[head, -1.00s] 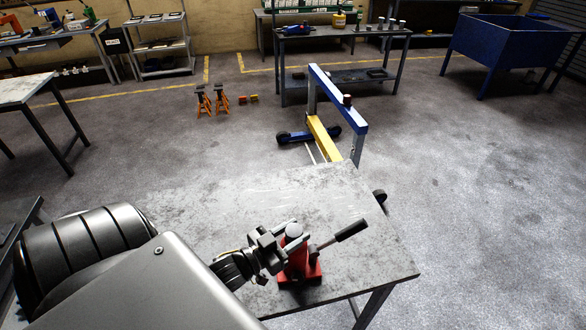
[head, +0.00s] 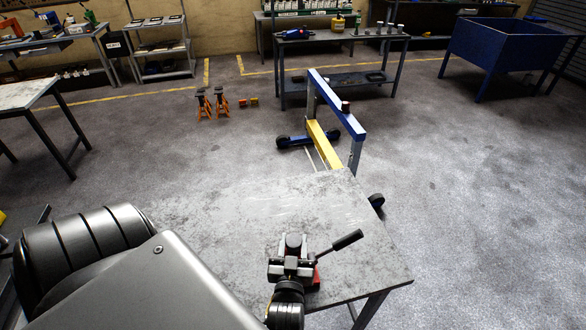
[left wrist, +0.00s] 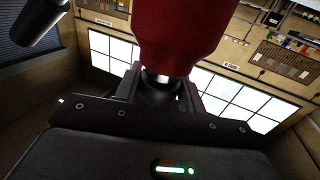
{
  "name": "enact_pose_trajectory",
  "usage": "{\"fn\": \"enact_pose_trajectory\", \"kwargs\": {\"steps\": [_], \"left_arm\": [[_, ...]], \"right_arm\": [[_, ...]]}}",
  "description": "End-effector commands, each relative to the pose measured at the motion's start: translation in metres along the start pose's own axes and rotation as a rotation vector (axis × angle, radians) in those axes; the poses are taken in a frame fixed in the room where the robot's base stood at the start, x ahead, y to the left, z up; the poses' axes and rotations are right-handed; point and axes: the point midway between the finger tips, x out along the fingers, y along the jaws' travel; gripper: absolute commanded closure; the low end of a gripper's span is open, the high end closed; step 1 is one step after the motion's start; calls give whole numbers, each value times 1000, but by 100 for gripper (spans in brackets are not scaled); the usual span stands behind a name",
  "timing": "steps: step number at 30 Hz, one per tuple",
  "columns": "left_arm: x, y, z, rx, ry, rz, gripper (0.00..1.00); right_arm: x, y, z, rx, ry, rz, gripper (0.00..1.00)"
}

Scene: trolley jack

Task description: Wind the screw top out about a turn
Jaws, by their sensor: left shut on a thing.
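The red bottle jack (head: 317,278) stands on the metal table, mostly hidden behind my left gripper in the head view. Its round grey screw top (head: 293,240) shows just beyond the gripper, and its black-gripped handle (head: 345,240) points up to the right. My left gripper (head: 293,256) is shut on the screw top, reaching in from the table's near side. In the left wrist view the jack's red body (left wrist: 178,35) fills the upper middle. The bright screw neck (left wrist: 158,77) shows between the fingers. My right gripper is not in view.
The grey table (head: 230,215) is bare to the left of the jack; its right edge is close by. A blue and yellow crane-like frame (head: 335,105) stands just behind the table. Orange stands (head: 212,102) are on the floor farther back.

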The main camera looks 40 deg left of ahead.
Motion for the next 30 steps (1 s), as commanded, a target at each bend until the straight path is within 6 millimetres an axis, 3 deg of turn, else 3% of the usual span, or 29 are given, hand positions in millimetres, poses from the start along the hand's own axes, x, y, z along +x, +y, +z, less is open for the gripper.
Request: {"fn": "enact_pose_trajectory", "kwargs": {"steps": [23, 24, 28, 30], "left_arm": [[-1, 0, 4, 4, -9, -99, 83], [-1, 0, 4, 4, -8, -99, 58], [0, 0, 3, 2, -5, -100, 41], [0, 0, 2, 2, -4, -100, 38]], "right_arm": [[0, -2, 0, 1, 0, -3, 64], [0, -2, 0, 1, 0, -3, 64], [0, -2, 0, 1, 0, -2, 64], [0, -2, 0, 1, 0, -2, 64]]}}
